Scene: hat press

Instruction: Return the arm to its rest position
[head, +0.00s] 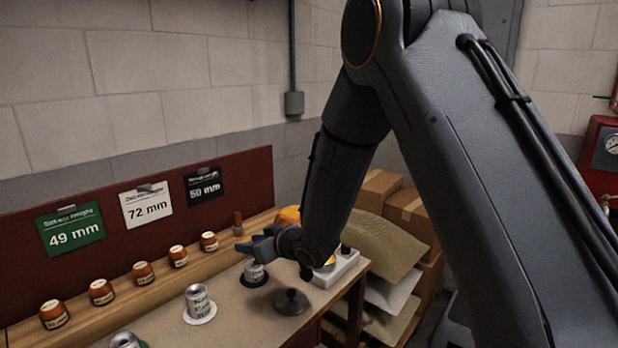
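My arm reaches down from the upper right across the head view. My gripper (254,244) points left over the right part of the bench (240,318). It is just above or beside a metal cylinder (254,270) on a dark round disc. Whether the gripper touches this cylinder, and whether its fingers are open or shut, I cannot tell. Another metal cylinder (197,300) stands upright on a white disc, and a third (125,341) is cut off at the bottom edge, by a green disc.
Several orange-brown labelled pots (143,272) line a wooden shelf. Green (71,228), white (146,205) and black (203,186) size cards hang on the red backboard. A dark knobbed disc (291,301) and a white box (337,268) lie near my gripper. Cardboard boxes (407,210) and sacks stand beyond.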

